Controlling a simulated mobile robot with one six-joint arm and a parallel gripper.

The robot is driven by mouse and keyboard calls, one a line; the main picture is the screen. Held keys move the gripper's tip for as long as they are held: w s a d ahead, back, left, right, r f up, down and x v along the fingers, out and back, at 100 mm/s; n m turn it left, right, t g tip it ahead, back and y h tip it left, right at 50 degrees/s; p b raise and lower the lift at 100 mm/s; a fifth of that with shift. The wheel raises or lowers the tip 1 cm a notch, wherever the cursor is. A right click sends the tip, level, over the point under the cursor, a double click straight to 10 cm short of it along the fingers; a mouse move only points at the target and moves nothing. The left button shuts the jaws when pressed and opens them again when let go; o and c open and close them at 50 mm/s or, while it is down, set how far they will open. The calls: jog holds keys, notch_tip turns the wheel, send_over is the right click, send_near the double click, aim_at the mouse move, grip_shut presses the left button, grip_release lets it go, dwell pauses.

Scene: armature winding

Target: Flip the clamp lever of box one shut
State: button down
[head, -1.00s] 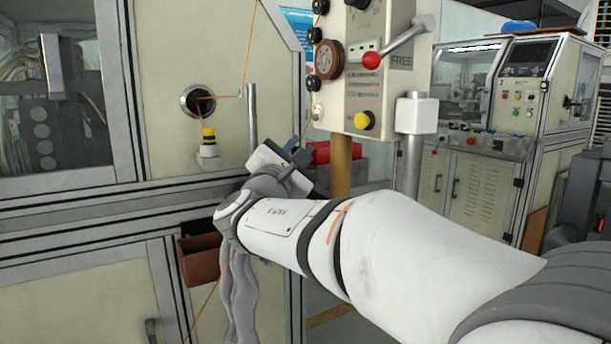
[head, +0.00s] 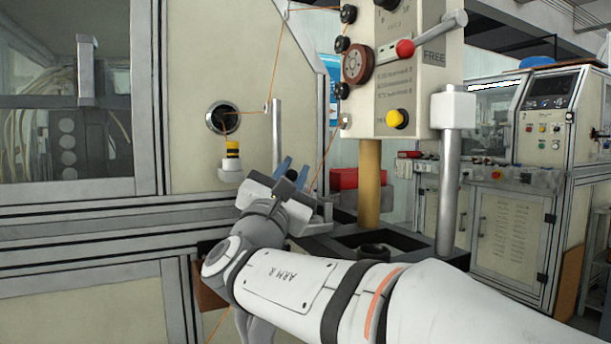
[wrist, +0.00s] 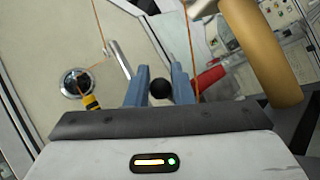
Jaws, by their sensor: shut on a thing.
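The clamp lever (head: 432,36) is a grey bar ending in a red ball, on the right of a cream box (head: 390,95). It slopes up to the right from the red ball, beside a label reading FREE. I see no marking that says box one. My gripper (head: 292,171) is below and left of the box, apart from the lever, its blue fingers pointing up. In the wrist view, my gripper (wrist: 159,88) is shut on a small black ball (wrist: 159,91). The lever is not visible in the wrist view.
Orange wire (head: 325,145) runs from the box's rollers down past my gripper. A grey post (head: 278,145) and a yellow-and-black fitting (head: 232,150) stand left of it. A red bin (head: 357,178) and a tan column (head: 369,185) are to the right.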

jog(key=shift+s+a+f+b, duration=0.1)
jog(key=shift+a+f+b, duration=0.25)
jog(key=shift+f, duration=0.35)
jog(key=shift+s+a+f+b, duration=0.1)
jog(key=shift+a+f+b, duration=0.25)
jog(key=shift+f, duration=0.3)
jog(key=shift+s+a+f+b, duration=0.1)
jog(key=shift+a+f+b, duration=0.25)
jog(key=shift+f, duration=0.35)
jog(key=shift+w+f, duration=0.1)
jog(key=shift+f, duration=0.1)
jog(key=c, duration=1.3)
grip_release()
jog(key=v, duration=0.2)
jog(key=p+v, duration=0.1)
jog(key=v, duration=0.2)
jog(key=r+v, duration=0.1)
jog(key=v, duration=0.1)
jog(key=shift+s+f, duration=0.15)
jog(key=shift+s, duration=0.45)
